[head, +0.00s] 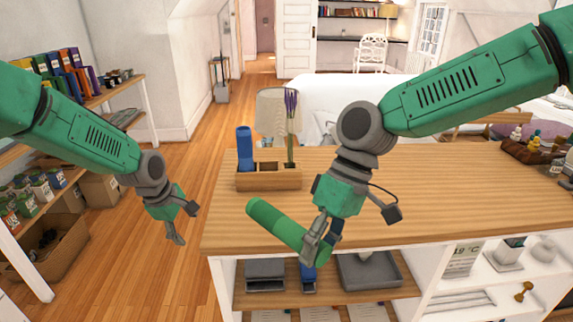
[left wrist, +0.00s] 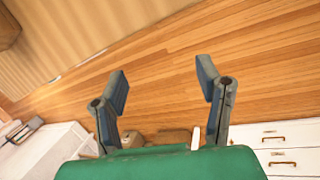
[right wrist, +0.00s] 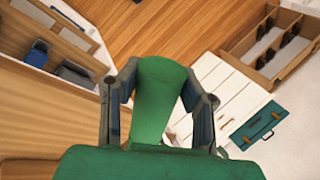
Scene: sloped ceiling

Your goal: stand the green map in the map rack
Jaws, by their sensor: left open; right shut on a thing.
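The green map (head: 275,222) is a rolled green tube. My right gripper (head: 318,246) is shut on it near its right end and holds it tilted, in front of the rack. In the right wrist view the map (right wrist: 158,95) lies between the two fingers (right wrist: 155,110). The map rack (head: 268,180) is a wooden block on the counter with several slots. My left gripper (head: 176,238) is open and empty over the floor, also in the left wrist view (left wrist: 163,85).
The wooden counter (head: 440,190) is clear right of the rack. A basket of bottles (head: 535,148) stands at its far right. Grey trays (head: 370,270) sit on the shelf below. A lamp (head: 278,110) stands behind the rack. Shelves (head: 130,95) of books and pots line the left wall.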

